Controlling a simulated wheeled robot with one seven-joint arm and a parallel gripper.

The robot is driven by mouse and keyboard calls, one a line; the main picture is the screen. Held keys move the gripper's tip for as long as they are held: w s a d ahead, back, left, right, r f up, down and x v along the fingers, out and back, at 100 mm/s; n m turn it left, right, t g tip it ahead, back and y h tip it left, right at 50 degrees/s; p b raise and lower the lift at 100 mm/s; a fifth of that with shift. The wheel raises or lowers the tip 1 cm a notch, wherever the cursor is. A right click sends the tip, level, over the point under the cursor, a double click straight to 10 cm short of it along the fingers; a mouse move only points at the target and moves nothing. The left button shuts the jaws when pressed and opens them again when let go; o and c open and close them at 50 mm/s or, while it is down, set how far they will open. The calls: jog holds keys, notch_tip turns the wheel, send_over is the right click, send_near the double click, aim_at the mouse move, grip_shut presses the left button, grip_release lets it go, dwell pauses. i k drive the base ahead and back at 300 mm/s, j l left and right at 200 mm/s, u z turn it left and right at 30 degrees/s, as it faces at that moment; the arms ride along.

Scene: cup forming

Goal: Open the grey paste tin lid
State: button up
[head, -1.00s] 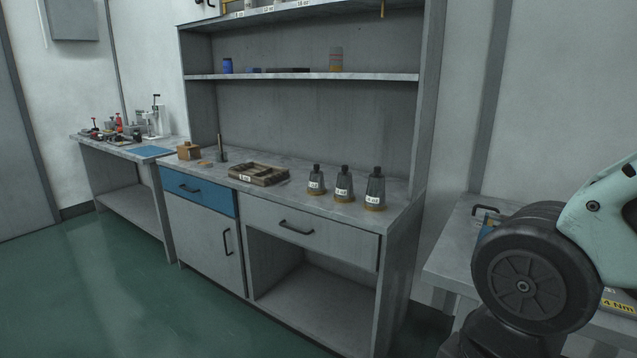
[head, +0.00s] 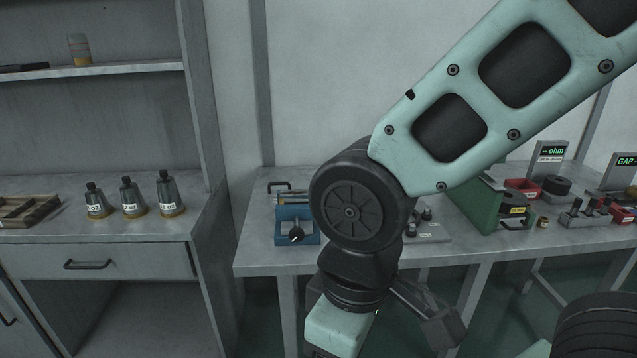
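I cannot make out a grey paste tin or its lid for certain in the head view. A small jar (head: 79,49) with a greyish upper part and a yellowish lower part stands on the shelf at the upper left. A very small brownish pot (head: 543,222) stands on the right-hand bench, too small to identify. My mint arm crosses the picture from the upper right to the lower middle. My gripper's fingertips do not show.
Three grey conical bottles (head: 131,199) and a wooden tray (head: 27,209) stand on the left cabinet top. The right bench (head: 262,256) carries a blue fixture (head: 296,226), a green panel (head: 470,205) and red bins (head: 522,187). My arm hides part of this bench.

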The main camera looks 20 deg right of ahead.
aim_at(273, 188)
jog(key=z, duration=0.15)
jog(key=i+l+u, duration=0.1)
jog(key=i, duration=1.15)
